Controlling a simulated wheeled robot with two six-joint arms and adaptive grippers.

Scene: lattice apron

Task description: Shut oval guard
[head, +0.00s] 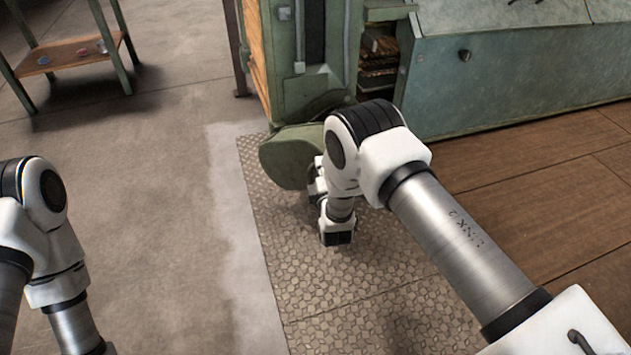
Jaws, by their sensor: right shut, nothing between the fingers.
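The oval guard (284,158) is a dull green rounded cover low on the front of the green machine (335,85). It stands out over the patterned floor plate, and its right end is hidden behind my right arm. My right gripper (316,183) is low beside the guard's right part, shut and empty. My arm partly covers it, and I cannot tell whether it touches the guard. My left arm is at the lower left, and its gripper is outside the picture.
A patterned metal floor plate (290,235) lies in front of the machine. A long green cabinet (520,85) stands to the right, above brown floor tiles. The concrete floor between is clear.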

